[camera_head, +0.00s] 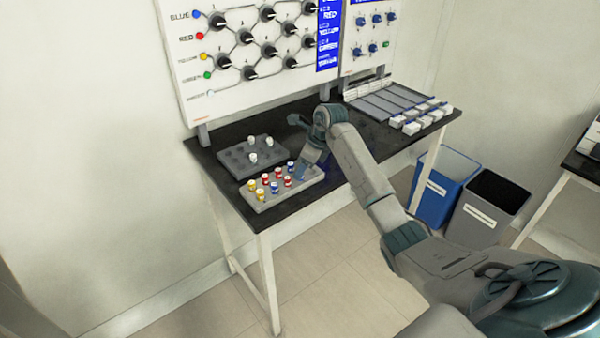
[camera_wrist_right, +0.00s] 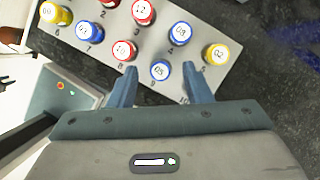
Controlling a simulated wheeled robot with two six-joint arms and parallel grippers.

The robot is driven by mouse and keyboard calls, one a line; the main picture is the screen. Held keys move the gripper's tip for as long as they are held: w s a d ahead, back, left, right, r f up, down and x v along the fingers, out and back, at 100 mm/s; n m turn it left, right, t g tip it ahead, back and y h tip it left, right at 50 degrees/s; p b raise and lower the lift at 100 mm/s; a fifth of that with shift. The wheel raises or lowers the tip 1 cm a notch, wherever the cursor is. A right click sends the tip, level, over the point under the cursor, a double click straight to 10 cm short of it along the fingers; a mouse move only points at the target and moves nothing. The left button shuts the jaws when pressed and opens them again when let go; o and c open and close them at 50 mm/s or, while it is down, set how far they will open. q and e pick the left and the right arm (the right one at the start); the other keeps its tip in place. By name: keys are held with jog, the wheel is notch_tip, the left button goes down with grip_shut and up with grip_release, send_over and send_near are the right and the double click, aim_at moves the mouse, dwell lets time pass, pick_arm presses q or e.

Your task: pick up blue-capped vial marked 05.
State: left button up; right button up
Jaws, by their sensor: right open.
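The blue-capped vial marked 05 (camera_wrist_right: 160,71) stands upright in a slot of the light grey rack (camera_wrist_right: 101,48) in the right wrist view. My right gripper (camera_wrist_right: 160,80) is open. Its two fingers show on either side of this cap, with gaps between cap and fingers. Whether the fingers are level with the cap or above it I cannot tell. In the head view my right gripper (camera_head: 307,170) is over the right part of the rack (camera_head: 268,206), and I cannot pick out the 05 vial there. My left gripper is not in view.
Near the 05 cap are another blue cap (camera_wrist_right: 180,33), a red cap (camera_wrist_right: 124,51) and a yellow cap (camera_wrist_right: 215,53). A dark rack (camera_head: 236,158) with a few white-capped vials stands behind. A wall panel (camera_head: 245,50) rises at the table's back.

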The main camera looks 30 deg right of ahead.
jog(key=shift+w+a+f, duration=0.1)
jog(key=shift+w+f, duration=0.05)
jog(key=shift+f, duration=0.3)
jog(key=shift+c, duration=0.3)
grip_shut()
jog(key=shift+r, duration=0.1)
jog(key=shift+r+b, duration=0.6)
jog(key=shift+a+b+v, duration=0.25)
jog(key=shift+b+v, duration=0.45)
jog(key=shift+v, duration=0.25)
jog(key=s+d+r+b, duration=0.1)
jog(key=s+d+b, duration=0.1)
jog(key=s, duration=0.5)
jog(key=s+d+b, duration=0.2)
jog(key=s+b, duration=0.1)
jog(key=s, duration=0.5)
jog(key=shift+d+r, duration=0.25)
jog(key=shift+r, duration=0.15)
